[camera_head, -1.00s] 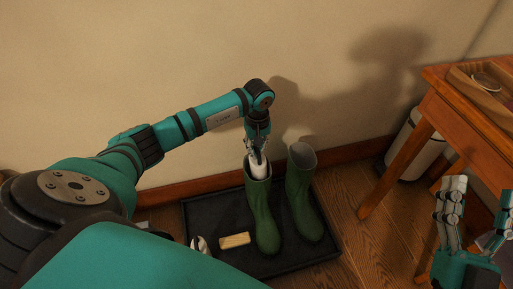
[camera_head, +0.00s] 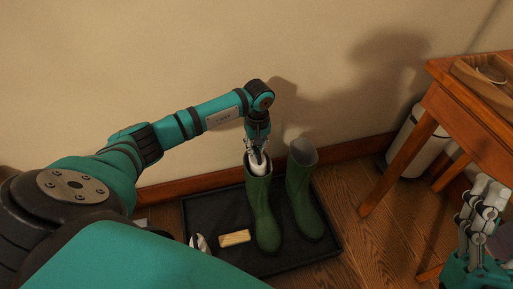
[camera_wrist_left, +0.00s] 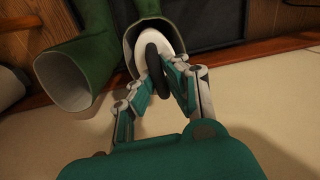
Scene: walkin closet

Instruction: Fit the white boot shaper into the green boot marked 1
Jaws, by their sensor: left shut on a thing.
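Two green boots stand upright side by side on a black tray (camera_head: 200,215). I cannot read a number on either. The white boot shaper (camera_head: 258,168) is in the open top of the left boot (camera_head: 262,215), with only its upper end showing. My left gripper (camera_head: 257,152) is just above that boot's opening, shut on the shaper. In the left wrist view, the fingertips (camera_wrist_left: 160,68) hold a dark piece at the white shaper (camera_wrist_left: 170,42) in the boot's mouth. The right boot (camera_head: 301,195) is empty at the top. My right gripper (camera_head: 484,205) is at the lower right, away from the boots; its opening is unclear.
A yellowish block (camera_head: 235,238) and a shiny metal item (camera_head: 200,243) lie on the tray, left of the boots. A wooden table (camera_head: 440,105) stands at right, with a white bin (camera_head: 408,145) behind its leg. The wall is close behind the tray.

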